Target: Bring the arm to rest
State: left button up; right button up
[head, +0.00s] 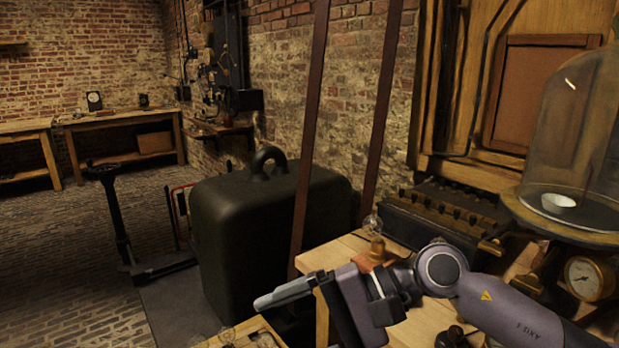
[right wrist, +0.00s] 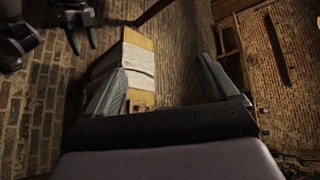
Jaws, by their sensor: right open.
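My right arm comes in from the right in the head view. Its gripper (head: 280,297) points left over the front edge of a wooden bench (head: 340,262). In the right wrist view the two fingers of the right gripper (right wrist: 160,85) stand wide apart with nothing held between them. Beyond them, at a distance, is a wooden surface with pale sheets (right wrist: 138,62). The left arm is outside the head view.
A glass bell jar (head: 575,130) stands on the right above a round gauge (head: 590,278). A black box with knobs (head: 440,222) and a small glass bulb (head: 374,224) are behind my right arm. A large dark weight (head: 255,230) stands left of the bench. Open floor lies far left.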

jog(key=w+d+f+n+t+h+p, duration=0.15)
jog(key=d+f+n+t, duration=0.35)
jog(key=n+t, duration=0.65)
jog(key=w+d+f+n+t+h+p, duration=0.15)
jog(key=d+f+n+t, duration=0.55)
jog(key=n, duration=0.7)
jog(key=s+d+f+m+g+h, duration=0.3)
jog(key=s+d+f+m+h, duration=0.1)
jog(key=s+f+m, duration=0.3)
jog(key=s+d+f+m+g+h, duration=0.3)
jog(key=s+d+f+m, duration=0.3)
jog(key=f+m, duration=0.6)
jog(key=shift+s+d+h, duration=0.2)
jog(key=shift+s+h, duration=0.4)
jog(key=shift+s, duration=0.45)
jog(key=shift+w, duration=0.1)
